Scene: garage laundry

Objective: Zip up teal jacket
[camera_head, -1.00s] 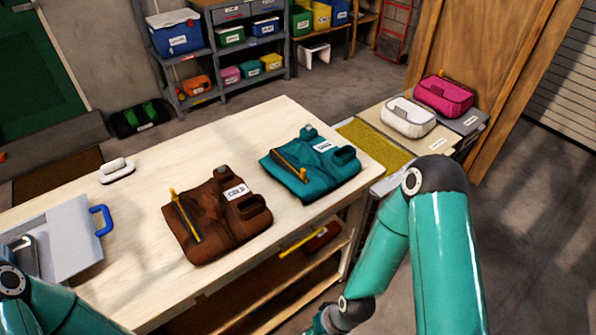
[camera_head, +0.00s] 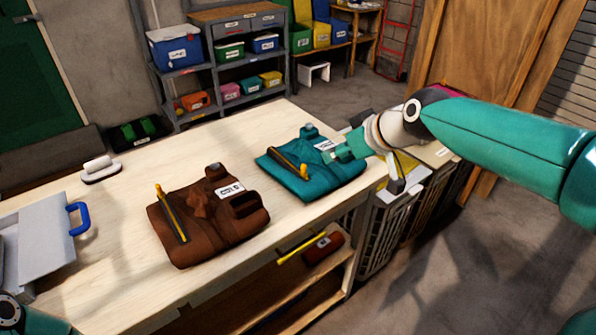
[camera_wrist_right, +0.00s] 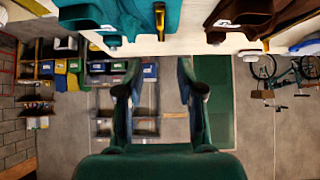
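The teal jacket (camera_head: 315,182) lies folded on the wooden table, right of the brown jacket. A yellow zipper strip (camera_head: 290,163) stands up along its left part, and a white label shows near its far edge. My right gripper (camera_head: 348,150) is at the jacket's right side, partly over it; I cannot tell whether it touches. In the right wrist view the gripper (camera_wrist_right: 160,85) has its fingers wide apart with nothing between them, and the teal jacket (camera_wrist_right: 125,14) and its yellow strip show at the top. My left gripper is out of view.
The brown jacket (camera_head: 205,222) with its own yellow strip lies left of the teal one. A grey case (camera_head: 35,240) with a blue handle and a white brush-like item (camera_head: 100,168) are at the table's left. Baskets (camera_head: 385,235) stand beyond its right end.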

